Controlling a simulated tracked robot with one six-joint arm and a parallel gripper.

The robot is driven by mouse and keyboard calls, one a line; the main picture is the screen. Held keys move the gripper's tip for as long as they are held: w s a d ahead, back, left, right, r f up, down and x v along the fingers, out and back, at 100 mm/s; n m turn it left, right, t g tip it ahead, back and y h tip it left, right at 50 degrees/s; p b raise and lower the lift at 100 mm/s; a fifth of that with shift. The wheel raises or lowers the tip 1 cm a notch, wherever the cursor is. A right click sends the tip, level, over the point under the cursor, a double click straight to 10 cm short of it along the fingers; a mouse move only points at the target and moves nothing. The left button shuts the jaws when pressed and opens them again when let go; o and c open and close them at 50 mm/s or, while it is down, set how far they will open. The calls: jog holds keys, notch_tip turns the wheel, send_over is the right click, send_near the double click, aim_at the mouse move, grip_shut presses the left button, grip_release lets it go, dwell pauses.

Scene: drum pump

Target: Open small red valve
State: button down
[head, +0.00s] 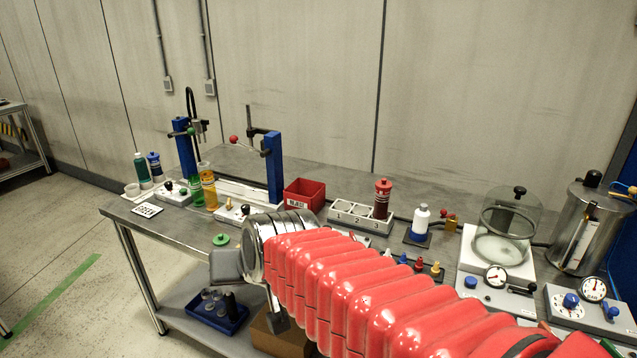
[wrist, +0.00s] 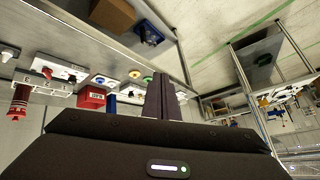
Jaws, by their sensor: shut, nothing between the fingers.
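In the head view, a small red knob (head: 418,265) stands in a row of small coloured knobs near the table's front edge, between a blue one (head: 402,258) and a yellow one (head: 436,268). I cannot tell whether it is the small red valve of the task, or its state. In the wrist view, a small red part (wrist: 47,72) sits on a white block at the left. My gripper (wrist: 166,78) is shut and empty, with its dark fingers together. In the head view its grey body (head: 226,266) is by the table's front edge, left of the knobs and apart from them.
The metal table (head: 165,222) carries a red box (head: 304,194), a red bottle (head: 382,198) in a white holder, a white bottle (head: 420,222), a glass bell (head: 508,220) and a steel tank (head: 585,228). A blue tray (head: 216,311) is on the lower shelf. Floor at left is open.

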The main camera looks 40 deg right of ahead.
jog(key=s+a+f+n+g, duration=0.1)
jog(key=s+n, duration=0.1)
jog(key=s, duration=0.4)
jog(key=s+a+f+n+g, duration=0.1)
jog(key=s+a+f+n, duration=0.1)
jog(key=s, duration=0.4)
jog(key=shift+s+g, duration=0.3)
jog(key=shift+s, duration=0.05)
jog(key=shift+d, duration=0.15)
